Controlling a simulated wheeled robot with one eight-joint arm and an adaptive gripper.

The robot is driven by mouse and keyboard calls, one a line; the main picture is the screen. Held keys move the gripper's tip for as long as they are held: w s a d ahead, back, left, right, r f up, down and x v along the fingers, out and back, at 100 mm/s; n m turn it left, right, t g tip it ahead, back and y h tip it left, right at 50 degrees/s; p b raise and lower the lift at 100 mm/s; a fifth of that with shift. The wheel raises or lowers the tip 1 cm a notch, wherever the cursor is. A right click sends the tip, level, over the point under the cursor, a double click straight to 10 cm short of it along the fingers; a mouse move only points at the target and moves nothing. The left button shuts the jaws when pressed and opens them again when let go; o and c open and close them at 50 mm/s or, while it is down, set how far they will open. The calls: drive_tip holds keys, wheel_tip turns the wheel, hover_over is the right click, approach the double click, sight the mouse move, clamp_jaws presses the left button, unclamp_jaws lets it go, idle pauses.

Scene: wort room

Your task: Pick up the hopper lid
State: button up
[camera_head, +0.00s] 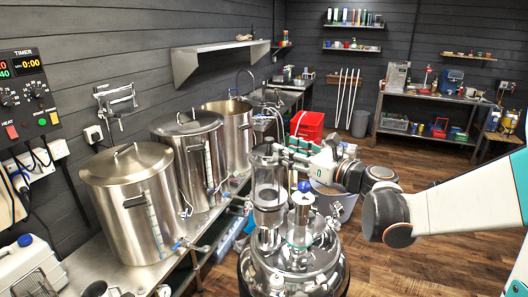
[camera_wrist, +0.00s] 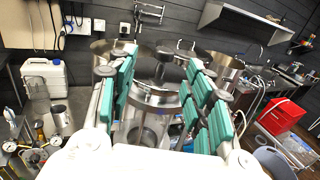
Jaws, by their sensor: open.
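The hopper lid (camera_wrist: 158,74) appears as a dark round disc on top of a clear cylinder with a metal rim (camera_wrist: 155,100) in the wrist view. In the wrist view my gripper (camera_wrist: 155,82) is open, with green-padded fingers spread left and right of the lid. Nothing is held. I cannot tell whether either finger touches the lid.
Several steel kettles (camera_head: 130,215) stand on a metal bench left of the hopper. A capped metal cylinder (camera_head: 302,215) rises close beside the hopper. A red box (camera_head: 307,125) sits behind. Wooden floor (camera_head: 420,260) at the right is clear.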

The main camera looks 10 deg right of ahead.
sight(273, 142)
drive_tip(key=x, duration=0.8)
drive_tip(key=shift+w+d+r, duration=0.1)
drive_tip(key=shift+w+d, duration=0.1)
drive_tip(key=shift+w, duration=0.2)
drive_tip(key=shift+s, duration=0.1)
clamp_jaws()
